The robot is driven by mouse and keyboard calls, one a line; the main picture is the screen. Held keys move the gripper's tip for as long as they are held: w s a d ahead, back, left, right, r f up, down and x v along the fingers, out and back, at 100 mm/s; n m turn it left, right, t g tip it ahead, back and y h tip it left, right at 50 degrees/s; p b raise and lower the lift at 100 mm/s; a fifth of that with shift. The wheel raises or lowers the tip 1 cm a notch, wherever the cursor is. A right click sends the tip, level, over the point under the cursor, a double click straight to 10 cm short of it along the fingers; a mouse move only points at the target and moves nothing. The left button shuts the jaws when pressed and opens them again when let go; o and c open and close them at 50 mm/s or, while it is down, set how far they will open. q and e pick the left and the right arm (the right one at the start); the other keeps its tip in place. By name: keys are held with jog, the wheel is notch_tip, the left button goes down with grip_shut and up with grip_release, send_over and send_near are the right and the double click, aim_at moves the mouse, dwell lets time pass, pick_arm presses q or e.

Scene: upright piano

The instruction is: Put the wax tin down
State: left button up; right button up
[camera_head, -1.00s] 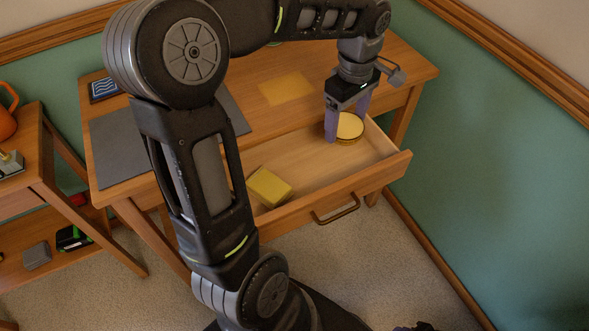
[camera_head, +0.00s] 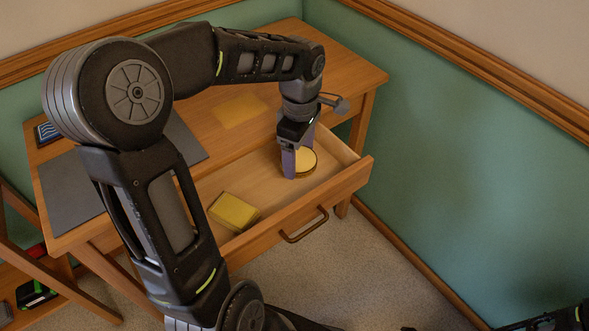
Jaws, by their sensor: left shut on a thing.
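The wax tin (camera_head: 306,161) is round, with a pale yellow top and a darker gold rim. It is in the right part of the open desk drawer (camera_head: 262,187). My left gripper (camera_head: 300,161) reaches down into the drawer and is shut on the tin, with its purple-grey fingers at the tin's side. The near finger hides part of the tin. I cannot tell whether the tin touches the drawer floor. Only a dark part of my right arm shows at the bottom right corner; its gripper is not seen.
A yellow block (camera_head: 234,211) lies in the drawer, left of the tin. The drawer front carries a handle (camera_head: 304,226). The desk top (camera_head: 345,73) holds a grey mat (camera_head: 72,190) and a flat yellow sheet (camera_head: 239,110). Bare drawer floor lies between block and tin.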

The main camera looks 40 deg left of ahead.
aim_at(299, 158)
pick_arm(q)
jog(key=shift+f+b, duration=0.45)
jog(key=shift+f, duration=2)
jog(key=shift+f, duration=0.15)
jog(key=o, duration=1.5)
jog(key=shift+r, duration=0.45)
notch_tip(299, 158, up, 11)
jog(key=shift+r+p, duration=0.2)
jog(key=shift+p, duration=0.9)
